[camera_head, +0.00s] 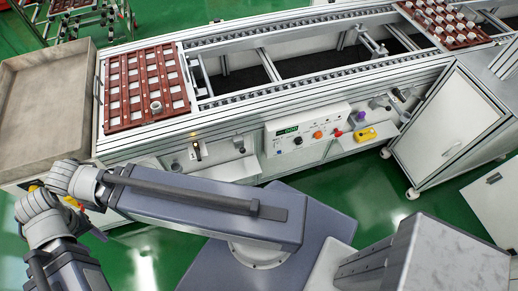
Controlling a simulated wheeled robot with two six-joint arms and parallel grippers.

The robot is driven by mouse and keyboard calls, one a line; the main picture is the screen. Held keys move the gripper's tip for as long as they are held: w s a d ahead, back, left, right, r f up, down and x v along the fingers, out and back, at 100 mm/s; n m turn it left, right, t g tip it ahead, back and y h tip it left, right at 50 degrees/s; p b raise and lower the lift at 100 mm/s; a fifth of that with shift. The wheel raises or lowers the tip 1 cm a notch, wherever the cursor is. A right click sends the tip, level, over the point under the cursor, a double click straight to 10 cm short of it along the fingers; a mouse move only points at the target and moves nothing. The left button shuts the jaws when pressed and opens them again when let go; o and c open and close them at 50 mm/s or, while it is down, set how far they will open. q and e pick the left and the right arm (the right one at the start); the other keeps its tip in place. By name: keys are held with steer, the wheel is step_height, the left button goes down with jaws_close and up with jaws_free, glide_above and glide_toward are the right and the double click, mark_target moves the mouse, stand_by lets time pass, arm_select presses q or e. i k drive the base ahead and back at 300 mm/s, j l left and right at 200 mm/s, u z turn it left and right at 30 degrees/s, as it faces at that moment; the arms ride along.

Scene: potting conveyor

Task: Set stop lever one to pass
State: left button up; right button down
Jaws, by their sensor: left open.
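A small stop lever (197,151) with a dark handle and pale tip sits on the conveyor's front panel, left of the control box. I take it for stop lever one; its label and setting are too small to read. A yellowish lamp (194,134) glows just above it. My left arm reaches to the left edge and folds down there. My left gripper (64,268) is low in the bottom left corner, partly cut off, open, and well away from the lever. Nothing shows in it. My right gripper is not in view.
A control box (308,132) with a green display and coloured buttons is on the panel. A brown tray (146,85) with white squares lies on the conveyor; another tray (440,22) holds several pots. A grey bin (45,110) stands left. Green floor is free before the conveyor.

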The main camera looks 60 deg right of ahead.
mark_target(242, 150)
steer(key=z, duration=0.45)
steer(key=l+z, duration=0.1)
steer(key=z, duration=0.4)
steer(key=i+z, duration=0.1)
steer(key=z, duration=0.85)
steer(key=k+j+z, duration=0.1)
steer(key=k+j, duration=0.1)
